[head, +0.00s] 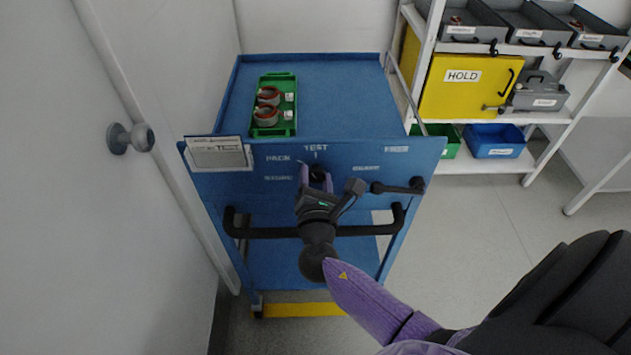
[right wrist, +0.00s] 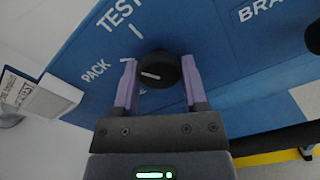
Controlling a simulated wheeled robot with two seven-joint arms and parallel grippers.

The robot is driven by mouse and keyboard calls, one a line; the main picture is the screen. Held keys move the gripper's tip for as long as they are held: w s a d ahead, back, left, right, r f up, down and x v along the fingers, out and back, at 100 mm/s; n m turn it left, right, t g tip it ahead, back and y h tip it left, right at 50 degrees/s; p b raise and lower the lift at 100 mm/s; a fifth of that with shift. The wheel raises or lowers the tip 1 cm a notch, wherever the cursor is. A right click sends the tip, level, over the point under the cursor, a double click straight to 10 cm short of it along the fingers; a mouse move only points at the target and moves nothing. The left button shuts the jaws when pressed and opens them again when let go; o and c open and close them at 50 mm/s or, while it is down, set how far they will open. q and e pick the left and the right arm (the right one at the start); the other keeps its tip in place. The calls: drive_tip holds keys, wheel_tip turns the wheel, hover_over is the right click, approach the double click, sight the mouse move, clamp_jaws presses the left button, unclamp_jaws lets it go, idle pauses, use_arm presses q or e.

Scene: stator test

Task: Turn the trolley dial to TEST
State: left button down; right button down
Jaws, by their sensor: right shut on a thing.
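The blue trolley (head: 345,95) stands ahead, with TEST, PACK and other labels printed on its front panel. The dial (head: 318,172) is a black round knob on that panel below TEST. In the right wrist view the dial (right wrist: 165,68) shows a short white mark, lying roughly sideways on the PACK side and not lined up with the TEST tick. My right gripper (head: 316,178) is shut on the dial, one purple finger on each side; it also shows in the right wrist view (right wrist: 158,82). A label below the dial is partly hidden by a finger. My left gripper is out of view.
A green tray (head: 259,131) with two copper-wound stators lies on the trolley top. A black handle bar (head: 265,233) runs below the panel, behind my right wrist. A white shelf rack (head: 540,117) stands at right, a white door (head: 60,200) at left. Floor is clear at right.

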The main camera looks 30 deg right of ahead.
drive_tip(key=shift+f+m+b, duration=0.2)
drive_tip(key=shift+m+b, duration=0.2)
drive_tip(key=shift+m, duration=0.5)
drive_tip(key=shift+m+b, duration=0.6)
drive_tip(key=shift+m, duration=0.5)
drive_tip(key=shift+r+m+b, duration=0.15)
drive_tip(key=shift+m+b, duration=0.15)
drive_tip(key=shift+m, duration=0.4)
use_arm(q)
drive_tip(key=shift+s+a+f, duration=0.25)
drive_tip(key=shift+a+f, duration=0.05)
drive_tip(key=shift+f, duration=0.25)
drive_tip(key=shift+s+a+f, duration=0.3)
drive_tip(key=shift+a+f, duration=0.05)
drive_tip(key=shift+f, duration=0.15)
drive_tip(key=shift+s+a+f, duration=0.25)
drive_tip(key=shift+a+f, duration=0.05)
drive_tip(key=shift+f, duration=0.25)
use_arm(e)
drive_tip(key=shift+a+m, duration=0.1)
drive_tip(key=shift+m, duration=0.3)
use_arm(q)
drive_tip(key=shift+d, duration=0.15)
